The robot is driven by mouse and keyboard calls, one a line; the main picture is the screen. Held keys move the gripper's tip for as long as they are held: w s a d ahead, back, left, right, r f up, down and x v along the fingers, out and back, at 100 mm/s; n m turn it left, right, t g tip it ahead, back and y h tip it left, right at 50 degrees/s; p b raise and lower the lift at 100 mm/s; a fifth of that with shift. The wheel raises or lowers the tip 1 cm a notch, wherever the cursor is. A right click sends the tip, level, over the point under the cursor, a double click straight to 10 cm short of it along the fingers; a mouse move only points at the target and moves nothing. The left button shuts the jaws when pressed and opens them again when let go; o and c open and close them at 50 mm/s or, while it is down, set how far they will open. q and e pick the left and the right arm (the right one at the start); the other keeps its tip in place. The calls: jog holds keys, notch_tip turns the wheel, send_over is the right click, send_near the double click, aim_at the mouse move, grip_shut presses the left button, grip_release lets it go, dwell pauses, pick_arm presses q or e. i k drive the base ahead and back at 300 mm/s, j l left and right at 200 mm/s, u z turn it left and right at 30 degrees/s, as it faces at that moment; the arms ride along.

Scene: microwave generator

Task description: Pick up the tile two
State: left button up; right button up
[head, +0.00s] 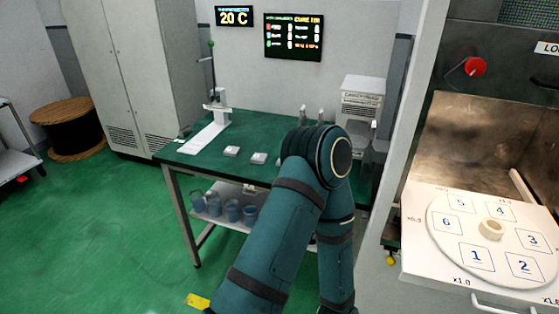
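Small pale square tiles lie on the green table in the head view. One tile (231,151) lies at the left and another tile (259,158) lies to its right, nearer my arm. A sliver of a further pale piece shows at the edge of my arm. No numbers are readable on them, so I cannot tell which is tile two. My teal arm rises from the bottom centre, bends at the top and covers the middle of the table. Neither gripper shows.
The green table (190,158) bears a white stand (216,106) and a white device (361,98). Blue containers (232,211) stand on its lower shelf. At right, a round plate (452,237) has squares numbered 1 to 6. Green floor is open at left.

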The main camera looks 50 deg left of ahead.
aim_at(257, 158)
jog(key=u, duration=1.7)
jog(key=i+j+z, duration=0.1)
jog(key=z, duration=0.75)
jog(key=i+j+z, duration=0.1)
jog(key=j+z, duration=0.3)
jog(key=i+j+z, duration=0.1)
jog(key=j+z, duration=0.6)
jog(key=j, duration=0.65)
